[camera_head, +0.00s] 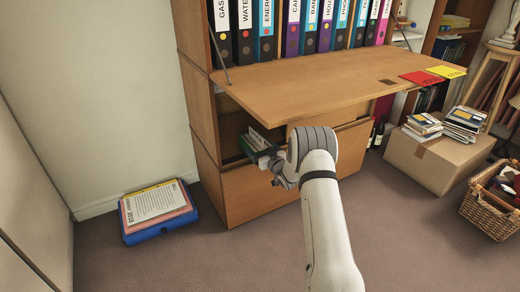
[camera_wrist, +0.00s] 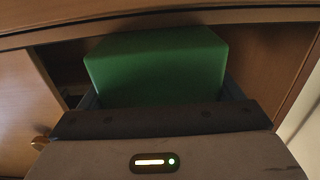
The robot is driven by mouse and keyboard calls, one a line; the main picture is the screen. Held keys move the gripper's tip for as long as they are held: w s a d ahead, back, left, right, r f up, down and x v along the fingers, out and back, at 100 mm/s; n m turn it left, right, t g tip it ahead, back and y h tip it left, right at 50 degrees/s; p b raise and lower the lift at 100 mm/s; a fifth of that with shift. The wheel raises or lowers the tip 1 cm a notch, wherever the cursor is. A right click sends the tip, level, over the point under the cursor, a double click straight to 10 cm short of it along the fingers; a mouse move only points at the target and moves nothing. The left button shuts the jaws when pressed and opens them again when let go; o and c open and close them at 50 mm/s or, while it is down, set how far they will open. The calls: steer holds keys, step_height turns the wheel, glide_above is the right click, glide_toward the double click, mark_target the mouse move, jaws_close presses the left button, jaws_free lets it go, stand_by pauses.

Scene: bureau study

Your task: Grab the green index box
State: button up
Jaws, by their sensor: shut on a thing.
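The green index box (camera_head: 250,149) is in front of the open compartment of the wooden bureau, under the fold-down desk leaf, with pale cards showing at its top. My gripper (camera_head: 270,162) is shut on it from the near side. In the wrist view the green box (camera_wrist: 158,68) fills the middle, and the dark gripper body (camera_wrist: 155,122) hides its lower part. The fingertips are mostly hidden in both views.
The desk leaf (camera_head: 310,85) juts out just above the box and my wrist. A drawer front (camera_head: 255,190) lies below. A blue box file with papers (camera_head: 158,212) is on the floor at left. A cardboard box (camera_head: 440,158) and basket (camera_head: 490,205) stand at right.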

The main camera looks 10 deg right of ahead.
steer(key=o, duration=1.2)
steer(key=shift+s, duration=0.1)
steer(key=p+v, duration=0.3)
steer(key=v, duration=0.4)
steer(key=shift+s+d, duration=0.1)
steer(key=shift+s, duration=0.15)
